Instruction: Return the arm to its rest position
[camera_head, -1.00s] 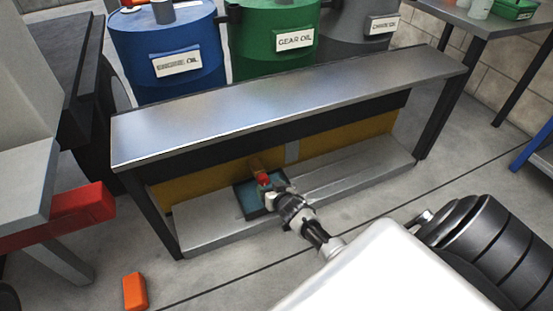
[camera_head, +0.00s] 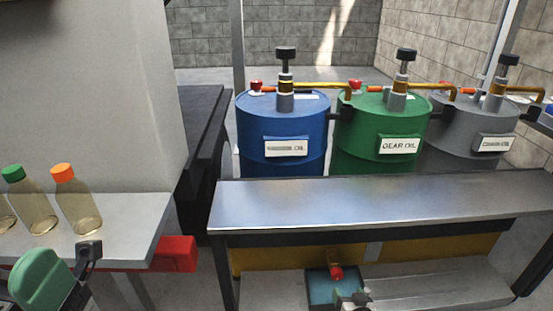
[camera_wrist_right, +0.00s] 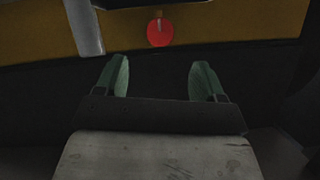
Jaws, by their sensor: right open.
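Most of my right arm is below the head view.
A steel bench (camera_head: 370,208) stands over the low shelf. Blue (camera_head: 284,130), green (camera_head: 375,165) and grey (camera_head: 465,160) drums with pumps stand behind it. Bottles (camera_head: 78,205) stand on a left counter (camera_head: 120,225). A green-and-black item (camera_head: 42,280) is partly cut off before it.

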